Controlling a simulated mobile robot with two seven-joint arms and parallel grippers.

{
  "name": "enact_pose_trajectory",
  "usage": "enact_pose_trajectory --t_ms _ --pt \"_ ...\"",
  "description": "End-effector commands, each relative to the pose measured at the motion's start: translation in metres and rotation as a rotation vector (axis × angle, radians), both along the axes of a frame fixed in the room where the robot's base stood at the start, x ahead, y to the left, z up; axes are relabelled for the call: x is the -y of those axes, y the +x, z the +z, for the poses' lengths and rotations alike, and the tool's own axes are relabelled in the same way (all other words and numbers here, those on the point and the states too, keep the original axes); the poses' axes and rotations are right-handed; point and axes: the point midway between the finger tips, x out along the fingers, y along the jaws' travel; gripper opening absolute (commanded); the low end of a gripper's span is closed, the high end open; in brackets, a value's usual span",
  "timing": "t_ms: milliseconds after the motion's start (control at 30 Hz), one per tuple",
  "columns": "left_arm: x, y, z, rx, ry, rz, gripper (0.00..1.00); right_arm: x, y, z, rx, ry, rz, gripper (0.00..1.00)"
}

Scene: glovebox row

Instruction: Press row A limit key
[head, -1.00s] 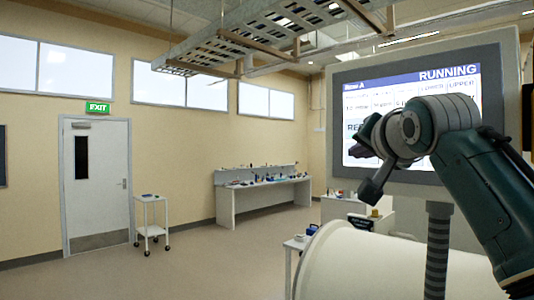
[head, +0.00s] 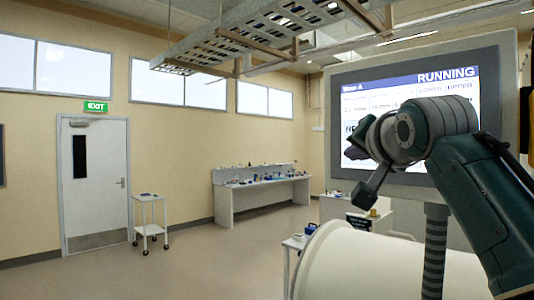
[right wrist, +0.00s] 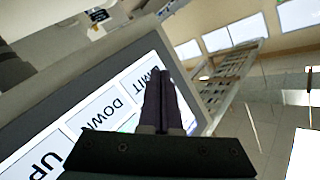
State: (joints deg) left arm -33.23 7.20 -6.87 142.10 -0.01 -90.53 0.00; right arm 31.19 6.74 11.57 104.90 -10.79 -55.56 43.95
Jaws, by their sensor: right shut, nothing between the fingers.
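The Row A touch screen (head: 420,85) stands upright at the right of the head view, its blue header reading RUNNING. My right arm covers much of its lower part. In the right wrist view the screen shows tilted, with an UP key (right wrist: 45,160), a DOWN key (right wrist: 108,112) and a LIMIT key (right wrist: 142,80). My right gripper (right wrist: 158,62) is shut and empty, its fingertips over the end of the LIMIT key and hiding part of it. I cannot tell whether they touch the glass. The right gripper also shows in the head view (head: 368,137), in front of the screen. My left gripper is out of view.
A large pale cylinder (head: 370,262) lies below the screen. A white trolley (head: 151,215) and a long bench (head: 262,192) with small items stand farther back. An overhead rack (head: 260,40) hangs above. The floor at left is clear.

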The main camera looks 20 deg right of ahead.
Motion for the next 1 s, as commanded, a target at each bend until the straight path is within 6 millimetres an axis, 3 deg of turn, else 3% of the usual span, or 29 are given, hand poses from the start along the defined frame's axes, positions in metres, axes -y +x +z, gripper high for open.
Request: enact_pose_trajectory --t_ms 267,700,1000 --pt "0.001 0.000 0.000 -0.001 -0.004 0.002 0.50 -0.001 0.000 0.000 0.000 0.000 0.001 0.00" --pt "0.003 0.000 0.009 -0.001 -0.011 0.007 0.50 -0.039 -0.015 0.000 0.000 0.001 0.003 0.00" --pt "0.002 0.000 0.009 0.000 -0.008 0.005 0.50 -0.047 -0.019 0.000 0.000 0.000 0.000 0.00"
